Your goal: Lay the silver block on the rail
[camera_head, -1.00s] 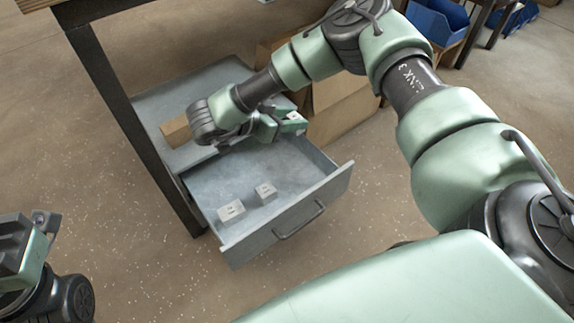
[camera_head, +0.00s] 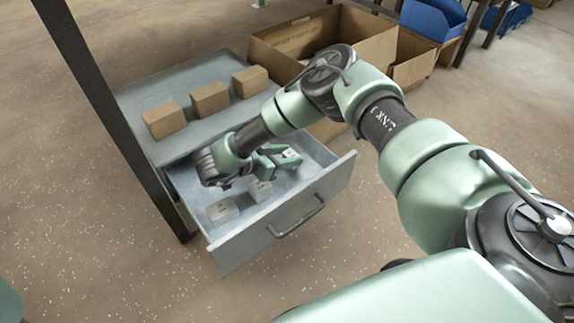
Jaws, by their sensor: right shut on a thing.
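My right gripper (camera_head: 280,160) reaches over the open drawer (camera_head: 290,217) with its green fingers pointing right. It is shut on a pale silver block (camera_head: 291,153) with a dark mark on top, partly hidden by the fingers. I cannot tell whether this block touches the drawer floor. Two similar grey marked blocks lie in the drawer: one (camera_head: 222,211) near the front left, the other (camera_head: 260,190) just below the gripper. No rail can be made out. My left gripper is out of view.
Several brown blocks, such as one at the left (camera_head: 164,119), stand in a row on the grey cabinet top (camera_head: 150,92). An open cardboard box (camera_head: 345,30) stands behind. A dark table leg (camera_head: 105,110) rises at the left. Floor is clear in front of the drawer.

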